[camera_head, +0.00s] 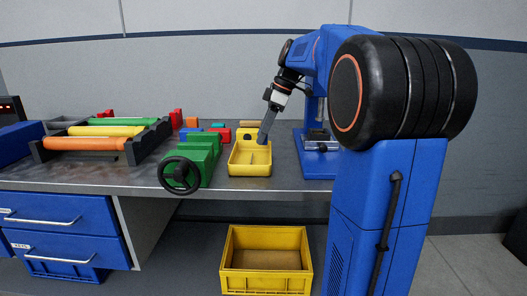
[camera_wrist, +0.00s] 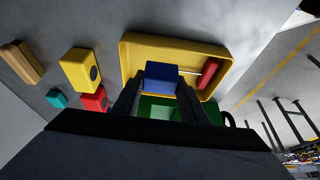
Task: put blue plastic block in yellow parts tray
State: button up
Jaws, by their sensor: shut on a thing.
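The yellow parts tray (camera_head: 250,171) stands on the grey bench; in the wrist view its rim (camera_wrist: 128,52) surrounds a red cylinder (camera_wrist: 207,73) lying inside. My gripper (camera_head: 263,138) points down at the tray from above, its tips over the tray's rear part. In the wrist view my gripper (camera_wrist: 155,92) is shut on the blue plastic block (camera_wrist: 161,77), which sits between the two dark fingers and overlaps the tray in the picture. I cannot tell whether the block touches the tray floor. The block is not clearly visible in the head view.
A green vise-like fixture with a black handwheel (camera_head: 182,174) stands left of the tray. A wooden block (camera_wrist: 21,62), a yellow block (camera_wrist: 80,68), a red block (camera_wrist: 94,100) and a teal block (camera_wrist: 57,98) lie nearby. A yellow crate (camera_head: 266,284) is below the bench.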

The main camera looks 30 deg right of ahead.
aim_at(263, 158)
jog(key=shift+f, duration=2.7)
jog(key=shift+f, duration=0.15)
jog(key=o, duration=1.1)
jog(key=shift+c, duration=0.2)
jog(key=v, duration=1.2)
jog(key=shift+w+a, duration=0.1)
